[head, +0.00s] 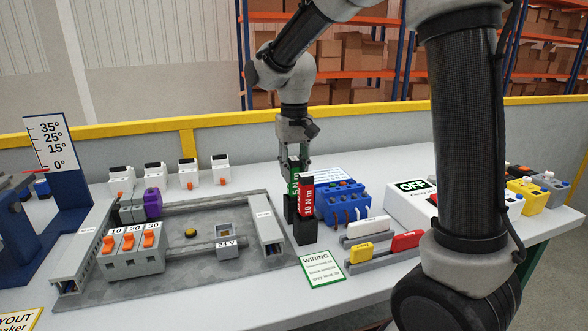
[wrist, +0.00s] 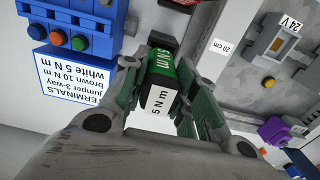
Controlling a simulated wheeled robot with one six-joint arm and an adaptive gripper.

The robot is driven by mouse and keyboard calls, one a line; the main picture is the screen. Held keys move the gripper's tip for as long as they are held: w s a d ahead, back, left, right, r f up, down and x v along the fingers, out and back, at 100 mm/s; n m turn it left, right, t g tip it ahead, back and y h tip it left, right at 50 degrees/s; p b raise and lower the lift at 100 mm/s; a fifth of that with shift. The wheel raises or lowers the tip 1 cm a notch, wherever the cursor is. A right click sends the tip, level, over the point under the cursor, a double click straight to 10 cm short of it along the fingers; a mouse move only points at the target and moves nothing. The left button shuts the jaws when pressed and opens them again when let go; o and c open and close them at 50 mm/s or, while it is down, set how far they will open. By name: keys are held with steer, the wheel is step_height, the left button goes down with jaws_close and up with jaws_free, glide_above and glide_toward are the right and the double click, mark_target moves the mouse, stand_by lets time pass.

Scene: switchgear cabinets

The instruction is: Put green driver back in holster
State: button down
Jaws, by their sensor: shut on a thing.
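The green driver (head: 293,184), marked 5 N m, is upright between the fingers of my gripper (head: 299,166). In the wrist view the green driver (wrist: 160,68) shows its labelled end, with a finger of my gripper (wrist: 160,62) on each side. The rear black holster (head: 289,209) is directly below the driver in the head view. The red driver (head: 307,194), marked 10 N m, stands in the front black holster (head: 305,232) and partly hides the green driver's lower part. I cannot tell whether the green driver's lower end is inside the rear holster.
A blue terminal block (head: 343,197) stands close to the right of the holsters. A grey panel (head: 190,252) with breakers and a 24 V unit lies to the left. A white OFF box (head: 410,203) and yellow and red connectors are farther right.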

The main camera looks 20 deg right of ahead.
steer(key=c, duration=1.1)
jaws_free()
step_height(320, 180, up, 12)
steer(key=shift+f, duration=0.25)
steer(key=s+d+r+t, duration=0.1)
steer(key=s+d+t, duration=0.1)
steer(key=s+d, duration=0.95)
steer(key=s+d+f, duration=0.1)
steer(key=s+f, duration=0.1)
steer(key=s, duration=0.2)
steer(key=s+d+f+t, duration=0.1)
steer(key=s+f, duration=0.1)
steer(key=s, duration=0.2)
steer(key=s+d+f+t, duration=0.1)
steer(key=s+f, duration=0.1)
steer(key=s, duration=0.2)
steer(key=shift+s+d, duration=0.2)
steer(key=shift+s, duration=0.05)
